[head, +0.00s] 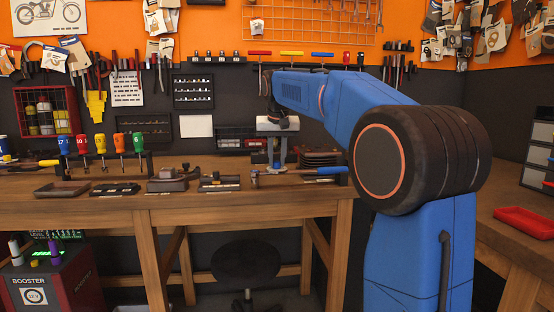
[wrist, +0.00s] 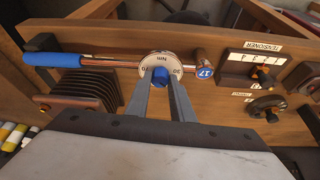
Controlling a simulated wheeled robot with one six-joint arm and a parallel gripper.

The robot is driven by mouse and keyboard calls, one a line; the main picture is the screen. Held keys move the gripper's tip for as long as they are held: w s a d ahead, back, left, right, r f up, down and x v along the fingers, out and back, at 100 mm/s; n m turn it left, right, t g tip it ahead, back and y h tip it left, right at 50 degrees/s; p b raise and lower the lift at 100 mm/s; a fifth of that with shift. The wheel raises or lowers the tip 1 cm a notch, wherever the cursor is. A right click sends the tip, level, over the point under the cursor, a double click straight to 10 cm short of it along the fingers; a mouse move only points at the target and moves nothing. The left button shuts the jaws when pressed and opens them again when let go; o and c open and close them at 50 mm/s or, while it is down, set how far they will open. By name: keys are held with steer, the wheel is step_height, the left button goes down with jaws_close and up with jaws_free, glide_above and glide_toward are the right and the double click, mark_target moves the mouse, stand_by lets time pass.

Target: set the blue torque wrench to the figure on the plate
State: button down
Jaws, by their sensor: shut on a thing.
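The torque wrench has a blue grip (wrist: 52,59), a copper-coloured shaft and a round end marked 17 (wrist: 204,72). It lies across the bench in the wrist view, and its blue grip also shows in the head view (head: 330,170). A pale round dial (wrist: 148,62) with printed marks sits at the shaft, with a blue knob (wrist: 160,76) at its middle. My gripper (wrist: 161,84) has its two grey fingers close together on this knob. The fingers hide part of the dial, and its setting is not clear. I cannot make out a plate with the figure.
A stack of dark plates (wrist: 82,92) stands beside the wrench. A block labelled TENSIONER (wrist: 250,68) and another dark fitting (wrist: 268,108) lie to the right. Several coloured screwdrivers (head: 101,143) stand at the bench's left. A stool (head: 245,262) is under the bench.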

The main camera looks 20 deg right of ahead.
steer(key=c, duration=1.5)
jaws_free()
steer(key=shift+c, duration=0.2)
steer(key=v, duration=1.7)
steer(key=shift+r, duration=0.2)
steer(key=s+a+f+n, duration=0.2)
steer(key=s+a+f, duration=0.1)
steer(key=s+f, duration=1.5)
steer(key=s+a+f+n+y, duration=0.1)
steer(key=s+a+f+n, duration=0.1)
steer(key=s+f, duration=1.7)
step_height(320, 180, down, 7)
steer(key=shift+a+r+t+y, duration=0.15)
steer(key=shift+a+t+y, duration=0.15)
steer(key=shift+a, duration=0.4)
